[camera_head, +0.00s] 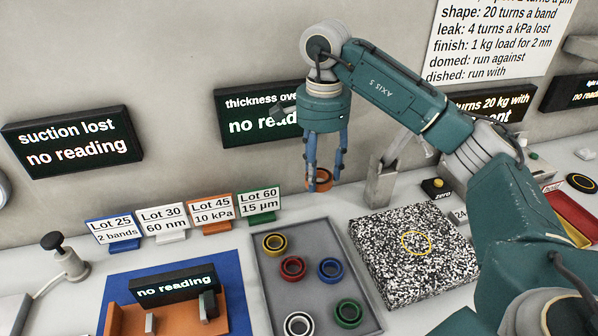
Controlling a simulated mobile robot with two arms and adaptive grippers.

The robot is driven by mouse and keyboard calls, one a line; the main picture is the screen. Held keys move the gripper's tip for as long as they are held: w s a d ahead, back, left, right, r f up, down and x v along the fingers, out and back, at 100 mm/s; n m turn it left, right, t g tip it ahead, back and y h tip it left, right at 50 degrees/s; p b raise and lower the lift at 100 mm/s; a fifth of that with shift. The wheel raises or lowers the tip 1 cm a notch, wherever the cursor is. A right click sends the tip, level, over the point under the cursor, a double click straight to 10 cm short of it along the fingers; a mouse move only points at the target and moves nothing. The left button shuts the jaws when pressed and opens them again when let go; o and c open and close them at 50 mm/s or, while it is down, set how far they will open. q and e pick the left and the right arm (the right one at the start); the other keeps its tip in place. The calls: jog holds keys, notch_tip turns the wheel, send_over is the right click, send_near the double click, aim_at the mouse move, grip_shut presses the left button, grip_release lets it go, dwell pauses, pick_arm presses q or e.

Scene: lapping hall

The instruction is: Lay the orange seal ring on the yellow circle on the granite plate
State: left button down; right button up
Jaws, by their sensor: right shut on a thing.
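My right gripper (323,184) points down above the back of the bench, its blue fingers shut on the orange seal ring (322,177). The ring is held in the air, up and left of the granite plate. The granite plate (380,262) is a speckled black-and-white block at the right of centre. The yellow circle (404,241) is a thin outline on its top, and nothing lies inside it. My left gripper does not show.
A grey tray (262,300) left of the plate holds yellow, red, blue, green and white rings. A metal stand (381,182) rises behind the plate, with a zero button (438,184) beside it. Lot cards (162,224) stand at the back left.

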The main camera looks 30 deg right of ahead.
jog(key=s+a+f+n, duration=0.3)
jog(key=s+a+n, duration=0.3)
jog(key=s+n, duration=0.1)
jog(key=s+a+f+n, duration=0.4)
jog(key=s+a+n, duration=0.3)
jog(key=n, duration=0.3)
jog(key=shift+s+a, duration=0.25)
jog(key=shift+s, duration=0.15)
